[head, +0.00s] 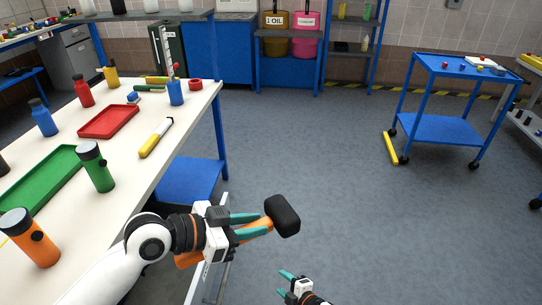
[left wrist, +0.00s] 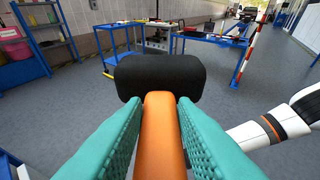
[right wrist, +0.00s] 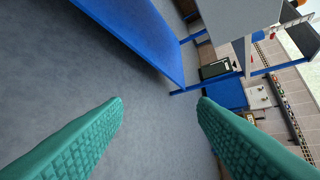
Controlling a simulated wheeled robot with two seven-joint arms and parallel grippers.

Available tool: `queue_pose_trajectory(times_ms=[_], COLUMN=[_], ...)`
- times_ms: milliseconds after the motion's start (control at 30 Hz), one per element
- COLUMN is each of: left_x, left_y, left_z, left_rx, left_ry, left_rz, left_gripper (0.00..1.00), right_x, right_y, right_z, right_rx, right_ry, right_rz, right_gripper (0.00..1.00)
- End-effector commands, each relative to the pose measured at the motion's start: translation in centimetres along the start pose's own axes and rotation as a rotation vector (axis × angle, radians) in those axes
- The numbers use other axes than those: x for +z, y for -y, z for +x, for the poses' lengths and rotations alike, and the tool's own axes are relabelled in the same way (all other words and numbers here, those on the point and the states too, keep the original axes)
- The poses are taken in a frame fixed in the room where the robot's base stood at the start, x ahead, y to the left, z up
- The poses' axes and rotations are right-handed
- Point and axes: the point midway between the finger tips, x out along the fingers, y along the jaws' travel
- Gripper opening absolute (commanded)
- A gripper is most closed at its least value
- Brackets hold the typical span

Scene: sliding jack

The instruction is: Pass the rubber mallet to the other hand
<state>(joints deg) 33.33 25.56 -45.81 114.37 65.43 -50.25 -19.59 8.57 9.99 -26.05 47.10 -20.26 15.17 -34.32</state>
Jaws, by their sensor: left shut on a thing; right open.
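The rubber mallet has a black head (head: 283,215) and an orange handle (head: 254,231). My left gripper (head: 246,227) is shut on the handle, in the air to the right of the workbench. In the left wrist view the handle (left wrist: 160,125) lies between the teal fingers, with the black head (left wrist: 160,76) beyond the fingertips. My right gripper (head: 285,282) is open and empty, below the mallet head in the head view and apart from it. In the right wrist view its fingers (right wrist: 160,102) are wide apart, and the mallet is not visible there.
A blue cart (head: 440,128) stands at the back right. The floor (head: 320,150) between is clear.

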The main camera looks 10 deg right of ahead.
Motion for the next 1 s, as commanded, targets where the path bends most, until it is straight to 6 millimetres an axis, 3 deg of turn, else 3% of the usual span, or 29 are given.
queue_pose_trajectory(times_ms=[33,200,467,567,700,800,900,933,1000], left_x=[0.2,0.2,0.2,0.2,0.2,0.2,0.1,0.1,0.1], left_y=[0.0,0.0,0.0,0.0,0.0,0.0,0.0,0.0,0.0], left_z=[0.0,0.0,0.0,0.0,0.0,0.0,0.0,0.0,0.0], left_rx=[0.000,0.001,0.001,0.001,0.001,0.001,0.001,0.001,0.001], left_ry=[0.004,0.004,0.004,0.004,0.003,0.003,0.003,0.003,0.003], left_rz=[0.001,0.001,0.001,0.001,0.001,0.001,0.001,0.001,0.001], left_gripper=[0.00,0.00,0.00,0.00,0.00,0.00,0.00,0.00,0.00], right_x=[1.3,6.4,16.3,20.6,26.6,29.7,31.1,31.2,30.9], right_y=[3.0,11.6,23.7,27.7,32.2,34.0,35.1,35.3,35.9], right_z=[1.1,3.1,2.6,1.1,-2.5,-5.8,-9.0,-9.9,-12.0], right_rx=[-0.048,-0.209,-0.527,-0.684,-0.967,-1.199,-1.421,1.367,1.236], right_ry=[0.055,0.230,0.500,0.610,0.792,0.946,1.125,-1.098,-1.044], right_rz=[-0.093,-0.427,-1.039,-1.327,-1.824,-2.212,-2.564,2.452,2.192], right_gripper=[0.53,0.53,0.53,0.53,0.53,0.53,0.53,0.53,0.53])
